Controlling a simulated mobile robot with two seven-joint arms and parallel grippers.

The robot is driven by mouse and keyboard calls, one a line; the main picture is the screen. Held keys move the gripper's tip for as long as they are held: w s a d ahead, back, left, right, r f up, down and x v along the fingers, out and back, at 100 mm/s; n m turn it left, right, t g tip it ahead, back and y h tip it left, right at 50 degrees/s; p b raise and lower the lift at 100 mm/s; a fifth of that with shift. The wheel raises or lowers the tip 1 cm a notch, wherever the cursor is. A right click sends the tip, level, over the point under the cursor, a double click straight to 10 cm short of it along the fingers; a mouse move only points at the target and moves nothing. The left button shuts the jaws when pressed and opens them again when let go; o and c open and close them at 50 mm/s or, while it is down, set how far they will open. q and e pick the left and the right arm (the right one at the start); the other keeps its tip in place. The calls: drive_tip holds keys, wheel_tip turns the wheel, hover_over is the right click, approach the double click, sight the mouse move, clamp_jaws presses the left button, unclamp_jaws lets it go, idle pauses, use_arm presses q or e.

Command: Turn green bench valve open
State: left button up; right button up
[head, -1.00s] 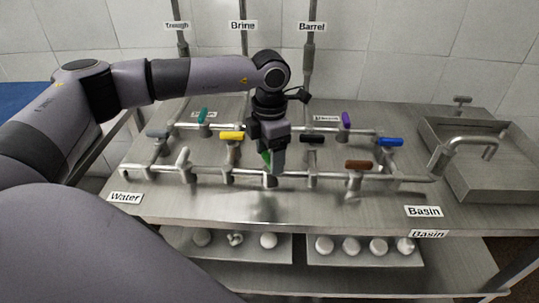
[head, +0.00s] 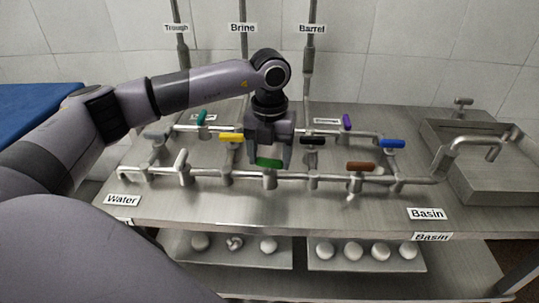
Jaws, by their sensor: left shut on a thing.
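The green valve handle (head: 269,162) sits on the front pipe of the bench, near the middle. It lies crosswise in the picture, roughly in line with the front pipe. My left gripper (head: 269,158) comes down from above and is shut on the green handle, with a finger at each end of it. The valve's body shows below the handle, on the pipe. My right gripper is not in the head view.
Close by are a yellow handle (head: 231,137), a black handle (head: 312,140), a brown handle (head: 361,166) and a white handle (head: 181,159). A blue handle (head: 393,143) and the basin (head: 478,187) are at right. Pipes (head: 330,182) cross the bench.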

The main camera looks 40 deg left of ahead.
sight(270, 159)
use_arm(q)
drive_tip(key=shift+r+n, duration=0.1)
drive_tip(key=shift+n, duration=0.9)
drive_tip(key=shift+w+a, duration=0.1)
drive_tip(key=o, duration=1)
drive_tip(key=shift+o, duration=0.2)
wheel_tip(270, 159, up, 7)
drive_tip(key=shift+r+b, duration=0.1)
drive_tip(key=shift+b, duration=0.3)
